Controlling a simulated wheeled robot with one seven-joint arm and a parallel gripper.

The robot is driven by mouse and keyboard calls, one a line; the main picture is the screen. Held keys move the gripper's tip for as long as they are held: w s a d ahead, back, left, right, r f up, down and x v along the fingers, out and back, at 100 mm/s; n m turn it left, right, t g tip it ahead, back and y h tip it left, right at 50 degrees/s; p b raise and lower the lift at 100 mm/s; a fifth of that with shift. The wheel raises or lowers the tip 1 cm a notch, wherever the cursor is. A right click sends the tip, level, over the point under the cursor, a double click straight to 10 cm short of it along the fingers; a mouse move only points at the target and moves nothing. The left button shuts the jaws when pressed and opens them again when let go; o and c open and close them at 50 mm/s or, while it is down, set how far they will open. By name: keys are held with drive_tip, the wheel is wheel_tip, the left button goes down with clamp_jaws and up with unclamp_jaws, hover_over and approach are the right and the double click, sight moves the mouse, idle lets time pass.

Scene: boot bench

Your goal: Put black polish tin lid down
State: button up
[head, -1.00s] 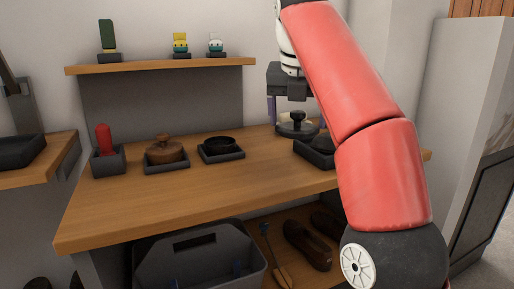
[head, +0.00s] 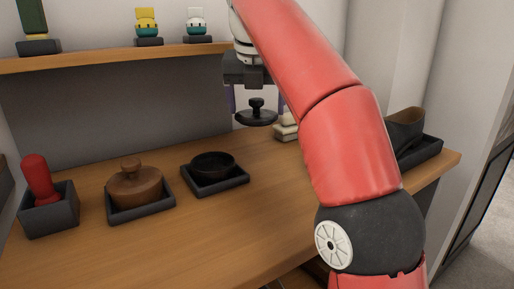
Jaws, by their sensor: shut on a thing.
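The black polish tin lid (head: 256,117) is a dark disc with a knob on top. It hangs below my gripper (head: 257,104), near the back of the bench and level. My gripper is shut on the lid; its fingertips are small and partly hard to make out here. An open round black tin (head: 213,166) sits in a shallow dark tray (head: 215,188) on the bench, in front and to the left of the lid. The lid is apart from the tin.
On the wooden bench (head: 235,220), a brown lidded tin (head: 135,185) and a red-handled item (head: 38,178) stand in holders at left. Pale blocks (head: 286,128) lie behind my arm. A dark tray (head: 420,150) holds a brown shoe-like thing (head: 405,128) at right. A shelf (head: 105,59) runs above.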

drive_tip(key=shift+s+f+b, duration=0.1)
drive_tip(key=shift+f+b, duration=0.55)
drive_tip(key=shift+f, duration=3.75)
drive_tip(key=shift+f, duration=0.2)
drive_tip(key=o, duration=0.9)
drive_tip(key=shift+r, duration=0.1)
drive_tip(key=shift+r, duration=0.1)
